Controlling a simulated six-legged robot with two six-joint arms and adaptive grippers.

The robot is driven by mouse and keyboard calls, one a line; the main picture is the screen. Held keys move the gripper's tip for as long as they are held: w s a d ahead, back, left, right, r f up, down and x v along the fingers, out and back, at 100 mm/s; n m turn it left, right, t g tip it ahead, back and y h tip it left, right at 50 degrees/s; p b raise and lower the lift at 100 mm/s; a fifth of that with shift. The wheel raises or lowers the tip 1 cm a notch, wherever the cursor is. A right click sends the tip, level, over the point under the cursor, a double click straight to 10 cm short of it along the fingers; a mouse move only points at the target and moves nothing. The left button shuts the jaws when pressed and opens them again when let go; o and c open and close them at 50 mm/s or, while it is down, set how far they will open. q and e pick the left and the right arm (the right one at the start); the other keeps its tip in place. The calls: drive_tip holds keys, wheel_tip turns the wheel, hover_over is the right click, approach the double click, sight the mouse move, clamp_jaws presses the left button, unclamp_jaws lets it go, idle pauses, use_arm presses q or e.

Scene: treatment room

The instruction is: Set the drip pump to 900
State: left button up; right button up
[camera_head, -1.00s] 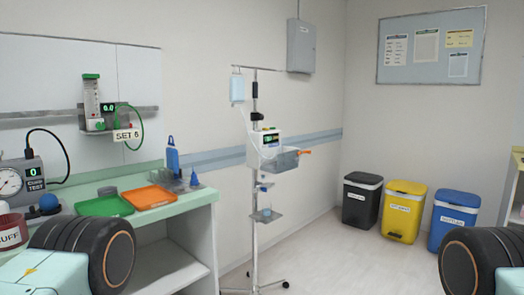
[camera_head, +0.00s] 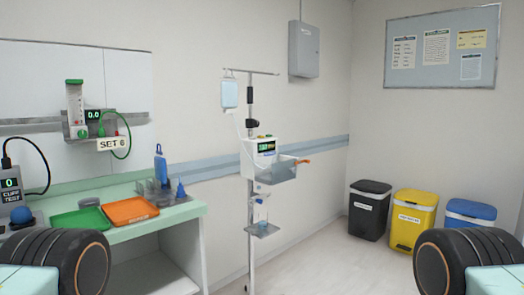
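The drip pump (camera_head: 262,150) is a white box with a small dark display, clamped on a drip stand (camera_head: 251,210). Its display digits are too small to read. A pale blue bag (camera_head: 229,94) hangs from the stand's top bar, and a tray (camera_head: 276,172) sits at the pump's lower right. Neither gripper shows in the head view. Only rounded dark parts of my own body show at the lower left and lower right, well apart from the pump.
A counter (camera_head: 180,215) on the left holds a green tray (camera_head: 80,221), an orange tray (camera_head: 130,210) and a gauge marked cuff test (camera_head: 12,190). Black (camera_head: 369,209), yellow (camera_head: 411,220) and blue (camera_head: 468,213) bins stand right. Floor between stand and bins is clear.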

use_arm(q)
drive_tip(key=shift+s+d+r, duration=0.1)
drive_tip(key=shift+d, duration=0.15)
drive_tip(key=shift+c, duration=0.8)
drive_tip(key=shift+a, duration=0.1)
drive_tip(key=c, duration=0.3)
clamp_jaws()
